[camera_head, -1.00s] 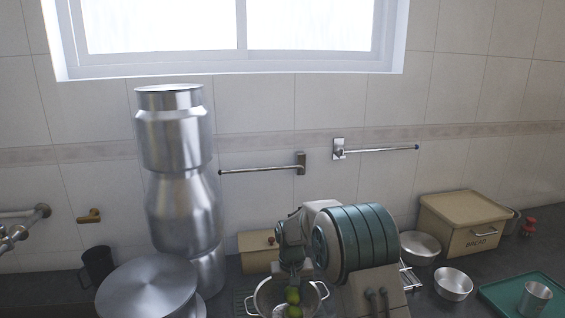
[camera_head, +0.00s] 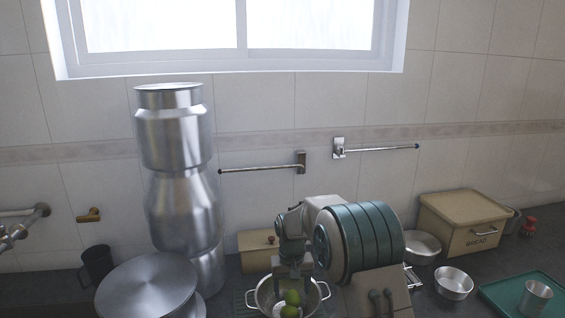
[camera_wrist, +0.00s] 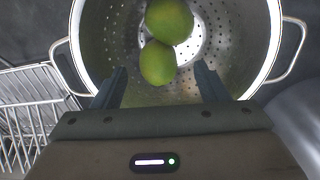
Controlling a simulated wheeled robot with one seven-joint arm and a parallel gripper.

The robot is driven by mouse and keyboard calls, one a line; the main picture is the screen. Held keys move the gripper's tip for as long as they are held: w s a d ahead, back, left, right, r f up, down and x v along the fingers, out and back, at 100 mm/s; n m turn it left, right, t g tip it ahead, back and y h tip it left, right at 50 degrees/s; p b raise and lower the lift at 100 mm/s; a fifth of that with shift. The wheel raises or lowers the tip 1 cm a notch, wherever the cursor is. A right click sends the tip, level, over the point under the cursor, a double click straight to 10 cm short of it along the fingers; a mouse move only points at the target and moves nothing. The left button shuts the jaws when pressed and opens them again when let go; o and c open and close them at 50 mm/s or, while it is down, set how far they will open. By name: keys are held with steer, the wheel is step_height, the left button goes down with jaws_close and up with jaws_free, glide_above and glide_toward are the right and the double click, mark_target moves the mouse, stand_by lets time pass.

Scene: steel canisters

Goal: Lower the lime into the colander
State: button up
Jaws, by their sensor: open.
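The steel colander (camera_head: 262,299) stands on the counter at the bottom middle of the head view, and its perforated bowl (camera_wrist: 100,45) fills the top of the wrist view. Two green limes are in view over the colander's bowl: one (camera_wrist: 169,20) nearer the top of the wrist view, the other (camera_wrist: 158,64) just below it. Whether that lime rests on the colander's floor is hard to tell.
A wire rack (camera_wrist: 22,112) lies left of the colander in the wrist view. Tall stacked steel canisters (camera_head: 180,205) and a round steel lid (camera_head: 148,288) stand to the left. Steel bowls (camera_head: 453,284), a bread box (camera_head: 465,222) and a green tray (camera_head: 500,292) are to the right.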

mark_target(291, 295)
step_height(291, 295, up, 12)
steer(key=s+d+r+t, duration=0.1)
steer(key=s+d+r, duration=0.25)
steer(key=s, duration=0.35)
steer(key=s+d+r, duration=0.2)
steer(key=s+d, duration=0.2)
steer(key=s, duration=0.4)
steer(key=s+d+f+m+t, duration=0.1)
steer(key=s+d+f, duration=0.1)
steer(key=s, duration=0.6)
steer(key=s+d+f, duration=0.2)
steer(key=s, duration=0.6)
steer(key=shift+s+d+f+m+t, duration=0.2)
steer(key=shift+s+d+m+t, duration=0.05)
steer(key=shift+d+m+t, duration=0.15)
